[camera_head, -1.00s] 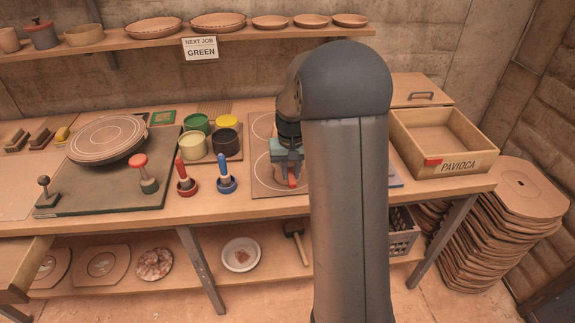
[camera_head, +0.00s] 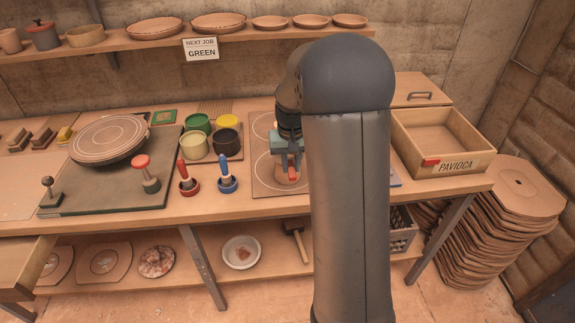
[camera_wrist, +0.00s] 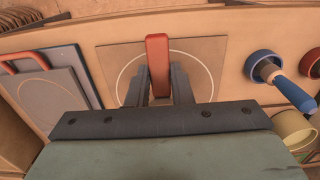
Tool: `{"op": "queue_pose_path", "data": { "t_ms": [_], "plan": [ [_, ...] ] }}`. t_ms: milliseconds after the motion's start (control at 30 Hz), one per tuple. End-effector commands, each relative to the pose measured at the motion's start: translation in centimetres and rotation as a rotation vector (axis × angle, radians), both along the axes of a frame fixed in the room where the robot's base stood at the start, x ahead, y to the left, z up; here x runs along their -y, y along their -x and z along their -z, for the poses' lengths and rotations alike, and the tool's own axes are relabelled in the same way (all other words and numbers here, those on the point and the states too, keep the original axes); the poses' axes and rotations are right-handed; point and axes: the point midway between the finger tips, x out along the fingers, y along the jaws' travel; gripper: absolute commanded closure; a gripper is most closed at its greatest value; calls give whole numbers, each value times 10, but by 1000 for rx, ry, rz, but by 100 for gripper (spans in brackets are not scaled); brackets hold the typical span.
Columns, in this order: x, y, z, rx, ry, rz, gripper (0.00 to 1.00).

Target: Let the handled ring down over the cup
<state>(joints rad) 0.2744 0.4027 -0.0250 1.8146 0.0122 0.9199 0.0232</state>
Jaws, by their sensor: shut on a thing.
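My gripper (camera_head: 290,162) is over the pale board (camera_head: 262,183) with white circles, just left of my arm. It is shut on the red handle (camera_wrist: 157,62) of the handled ring, which points out between the fingers in the wrist view; the handle also shows in the head view (camera_head: 292,175). The ring's body is hidden behind my gripper. A small clay-coloured shape, perhaps the cup, shows partly around the handle in the head view. I cannot tell whether the ring is around it or above it.
A blue-handled tool (camera_head: 227,175), a red-handled tool (camera_head: 187,177) and several paint pots stand left of the board. A wooden box labelled PAVIOCA (camera_head: 443,150) is at the right. A grey board with a red handle (camera_wrist: 42,88) lies at the left in the wrist view.

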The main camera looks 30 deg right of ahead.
Motion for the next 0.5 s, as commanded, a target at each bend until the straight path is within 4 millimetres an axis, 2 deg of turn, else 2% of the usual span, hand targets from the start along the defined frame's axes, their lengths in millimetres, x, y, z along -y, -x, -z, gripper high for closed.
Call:
{"op": "queue_pose_path", "data": {
  "t_ms": [500],
  "plan": [
    [0, 0, -8, 2, 1, 0, 100]
  ]
}}
